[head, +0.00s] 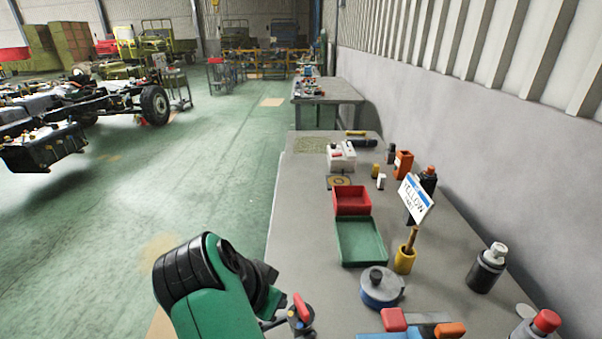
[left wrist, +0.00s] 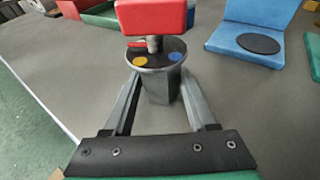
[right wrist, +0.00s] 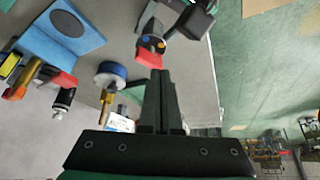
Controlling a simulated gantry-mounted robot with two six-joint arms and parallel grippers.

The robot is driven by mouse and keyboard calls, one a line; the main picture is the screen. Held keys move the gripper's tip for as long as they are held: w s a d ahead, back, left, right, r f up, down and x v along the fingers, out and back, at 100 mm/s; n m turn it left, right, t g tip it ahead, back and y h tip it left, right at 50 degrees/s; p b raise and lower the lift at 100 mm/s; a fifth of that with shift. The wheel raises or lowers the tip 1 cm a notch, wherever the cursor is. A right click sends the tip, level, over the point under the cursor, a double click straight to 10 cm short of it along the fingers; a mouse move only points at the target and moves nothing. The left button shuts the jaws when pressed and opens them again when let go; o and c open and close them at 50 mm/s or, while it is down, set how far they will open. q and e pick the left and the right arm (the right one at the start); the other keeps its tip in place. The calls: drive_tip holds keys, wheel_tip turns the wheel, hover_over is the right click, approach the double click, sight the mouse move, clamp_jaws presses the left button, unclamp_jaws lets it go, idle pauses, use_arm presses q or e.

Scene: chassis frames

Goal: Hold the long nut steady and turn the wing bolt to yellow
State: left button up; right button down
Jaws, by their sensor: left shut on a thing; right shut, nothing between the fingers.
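The long nut (left wrist: 160,88) is a dark grey upright column in the left wrist view. My left gripper (left wrist: 158,82) is shut around it, one finger on each side. On top is a dark disc (left wrist: 157,53) with a yellow dot (left wrist: 140,61) and a blue dot (left wrist: 174,56) on its near side. The wing bolt has a red head (left wrist: 152,16); a small red pointer under it reaches left, on the yellow dot's side. The red head also shows in the head view (head: 302,306). My right gripper (right wrist: 161,76) is shut and empty, its tips close to the red head (right wrist: 148,58); contact is unclear.
A blue round tin (head: 381,289), green tray (head: 360,240) and red bin (head: 352,202) are beyond the nut. A spray can (head: 486,268) stands right. Bare bench surrounds the nut.

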sight(301, 307)
drive_tip(key=shift+f, duration=2.6)
drive_tip(key=shift+w+d, duration=0.35)
drive_tip(key=shift+d, duration=0.15)
drive_tip(key=shift+s+d, duration=0.1)
drive_tip(key=shift+s+d, duration=0.5)
drive_tip(key=shift+d, duration=0.4)
drive_tip(key=shift+d, duration=0.15)
drive_tip(key=shift+s, duration=0.1)
drive_tip(key=shift+s, duration=0.35)
